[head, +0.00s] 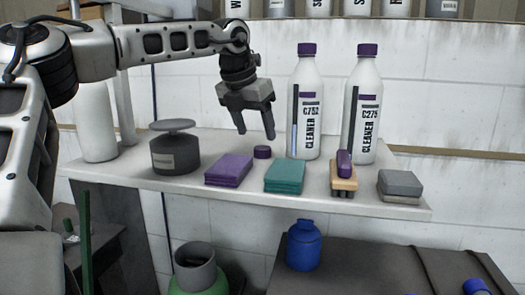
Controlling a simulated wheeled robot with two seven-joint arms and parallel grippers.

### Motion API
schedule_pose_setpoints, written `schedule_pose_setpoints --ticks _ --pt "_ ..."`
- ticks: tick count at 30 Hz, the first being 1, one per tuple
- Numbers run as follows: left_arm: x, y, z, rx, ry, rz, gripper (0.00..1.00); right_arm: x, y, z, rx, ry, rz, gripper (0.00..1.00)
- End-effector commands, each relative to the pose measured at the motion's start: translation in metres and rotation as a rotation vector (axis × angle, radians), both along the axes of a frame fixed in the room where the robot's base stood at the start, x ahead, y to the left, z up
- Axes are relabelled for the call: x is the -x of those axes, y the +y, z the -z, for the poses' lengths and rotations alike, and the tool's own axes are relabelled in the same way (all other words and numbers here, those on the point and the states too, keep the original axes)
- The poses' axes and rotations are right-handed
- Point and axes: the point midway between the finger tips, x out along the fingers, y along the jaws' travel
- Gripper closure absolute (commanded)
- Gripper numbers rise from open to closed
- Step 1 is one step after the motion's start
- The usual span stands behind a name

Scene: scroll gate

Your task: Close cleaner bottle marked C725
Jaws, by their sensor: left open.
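Two white cleaner bottles with purple caps stand upright on the shelf: one (306,110) is labelled C752, the other (363,112) C275. A third white bottle (97,125) stands at the left; my arm hides its top, and I see no label on it. I cannot find the marking C725. A loose purple cap (262,152) lies on the shelf left of the C752 bottle. My left gripper (255,135) points down, open and empty, above and slightly left of the loose cap, apart from it. My right gripper is out of view.
The pale shelf (150,181) also holds a grey round container (174,150), purple cloths (229,170), teal cloths (285,175), a brush (343,176) and grey sponges (400,185). A blue bottle (304,245) stands below. A post rises at the left.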

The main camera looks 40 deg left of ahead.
Motion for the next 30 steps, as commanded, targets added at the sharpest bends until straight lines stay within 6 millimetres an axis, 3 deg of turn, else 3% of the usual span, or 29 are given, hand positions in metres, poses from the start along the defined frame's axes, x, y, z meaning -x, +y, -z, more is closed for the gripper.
schedule_pose_setpoints --ticks 10,22,27,30 --pt "-0.017 0.002 0.042 0.002 0.005 0.000 0.38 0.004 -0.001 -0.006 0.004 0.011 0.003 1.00" --pt "-0.019 0.002 0.046 0.000 0.002 0.000 0.38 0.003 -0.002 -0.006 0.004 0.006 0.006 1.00" --pt "-0.019 0.002 0.046 0.000 0.002 0.001 0.86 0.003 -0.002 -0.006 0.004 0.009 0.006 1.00" --pt "-0.019 0.002 0.046 0.000 0.002 0.001 0.86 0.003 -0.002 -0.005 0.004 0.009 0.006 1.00"
